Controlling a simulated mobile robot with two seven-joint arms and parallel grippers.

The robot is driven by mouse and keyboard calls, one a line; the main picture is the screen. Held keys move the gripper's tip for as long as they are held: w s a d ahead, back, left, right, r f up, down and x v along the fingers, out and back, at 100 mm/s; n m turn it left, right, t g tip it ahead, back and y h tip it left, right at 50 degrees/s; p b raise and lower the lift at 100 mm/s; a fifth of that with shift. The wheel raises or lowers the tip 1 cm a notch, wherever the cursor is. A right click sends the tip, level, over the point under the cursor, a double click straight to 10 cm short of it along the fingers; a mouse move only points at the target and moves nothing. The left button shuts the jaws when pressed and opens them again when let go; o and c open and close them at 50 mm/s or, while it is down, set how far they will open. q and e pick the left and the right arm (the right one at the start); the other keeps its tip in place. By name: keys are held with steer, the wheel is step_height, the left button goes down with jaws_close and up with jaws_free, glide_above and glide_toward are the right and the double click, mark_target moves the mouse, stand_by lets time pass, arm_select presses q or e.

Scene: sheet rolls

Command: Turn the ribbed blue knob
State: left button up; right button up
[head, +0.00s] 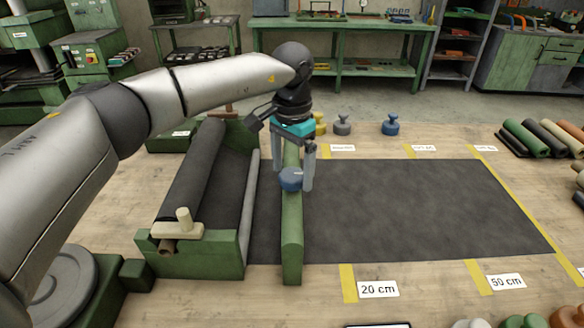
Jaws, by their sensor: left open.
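The ribbed blue knob (291,179) sits on top of the green bar (292,235) that crosses the dark sheet. My left gripper (292,184) points down over the knob from above. Its two grey fingers are apart, one on the left of the knob and one on the right. Whether either finger touches the knob cannot be told. My right gripper is not in view.
A dark roll (193,170) lies in a green cradle (190,262) left of the bar. The dark sheet (410,210) lies flat to the right. Blue (390,125), grey (342,125) and yellow (320,124) weights stand behind it. Several rolls lie at far right.

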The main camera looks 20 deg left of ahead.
mark_target(292, 174)
arm_select(q)
step_height(292, 174, up, 15)
steer(key=p, duration=0.2)
steer(key=shift+r, duration=0.15)
stand_by(0.4)
